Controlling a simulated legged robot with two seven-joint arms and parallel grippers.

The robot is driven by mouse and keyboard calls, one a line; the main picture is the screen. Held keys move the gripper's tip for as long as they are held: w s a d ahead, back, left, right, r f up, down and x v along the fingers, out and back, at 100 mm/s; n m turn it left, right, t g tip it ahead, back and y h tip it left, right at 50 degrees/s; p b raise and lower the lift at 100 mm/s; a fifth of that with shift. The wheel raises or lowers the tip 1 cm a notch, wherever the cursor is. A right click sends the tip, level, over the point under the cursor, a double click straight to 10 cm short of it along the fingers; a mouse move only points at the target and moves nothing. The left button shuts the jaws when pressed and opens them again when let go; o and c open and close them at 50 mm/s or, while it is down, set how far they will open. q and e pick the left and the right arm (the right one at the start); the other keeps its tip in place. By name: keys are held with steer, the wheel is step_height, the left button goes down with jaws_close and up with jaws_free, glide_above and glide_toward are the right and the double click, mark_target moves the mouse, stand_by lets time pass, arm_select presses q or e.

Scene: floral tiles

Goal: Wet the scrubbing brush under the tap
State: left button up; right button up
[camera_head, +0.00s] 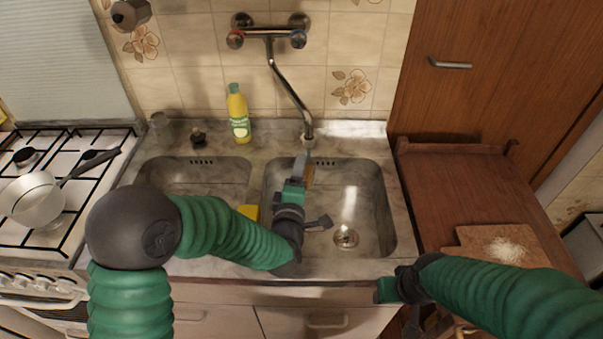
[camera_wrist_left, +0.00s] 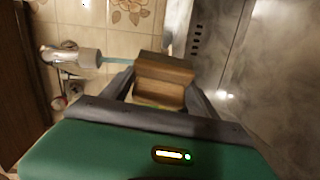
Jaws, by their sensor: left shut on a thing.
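My left gripper (camera_head: 303,172) reaches over the right sink basin, just below the spout of the tap (camera_head: 292,95). It is shut on the scrubbing brush (camera_wrist_left: 165,78), a brown wooden block between its two fingers in the left wrist view. In the head view only a small brown part of the brush (camera_head: 309,174) shows beside the gripper; its bristles cannot be made out. In the left wrist view a thin bluish stream of water (camera_wrist_left: 117,61) runs from the tap nozzle (camera_wrist_left: 88,59) to the brush. My right gripper (camera_head: 388,290) is at the counter's front edge; its fingers are not clear.
The right basin (camera_head: 375,205) has a drain (camera_head: 345,237). A yellow sponge (camera_head: 249,212) lies near the divider, partly behind my left arm. A yellow bottle (camera_head: 238,115) stands behind the sink. The stove with a pan (camera_head: 32,200) is left; a wooden board (camera_head: 480,245) is right.

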arm_select(q)
steer(key=s+a, duration=0.1)
steer(key=s, duration=0.5)
steer(key=shift+s, duration=0.25)
steer(key=shift+a, duration=0.1)
stand_by(1.5)
